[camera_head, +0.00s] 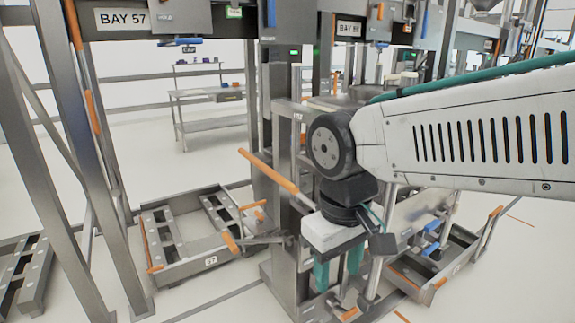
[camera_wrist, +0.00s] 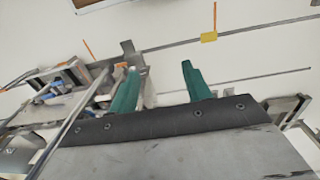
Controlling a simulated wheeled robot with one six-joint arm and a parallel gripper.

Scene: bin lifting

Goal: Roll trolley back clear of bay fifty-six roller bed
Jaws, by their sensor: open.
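The bay sign (camera_head: 350,28) at upper centre starts with BAY 5; its last digit is hard to read. Below it, at right, stands a low grey frame with orange-tipped handles (camera_head: 430,285). My arm and gripper hide much of it, so I cannot tell trolley from roller bed there. My gripper (camera_head: 338,272) points down in front of the grey uprights, its two teal fingers apart and nothing seen between them. In the wrist view the fingers (camera_wrist: 160,68) are also spread, above pale floor and metal framework.
A low trolley marked 57 (camera_head: 173,268) stands at left under the BAY 57 sign (camera_head: 122,19). An orange-sleeved lever (camera_head: 268,170) sticks out left of my gripper. Grey posts stand close around it. A bench (camera_head: 210,135) is at the back. Floor is open in front of the 57 trolley.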

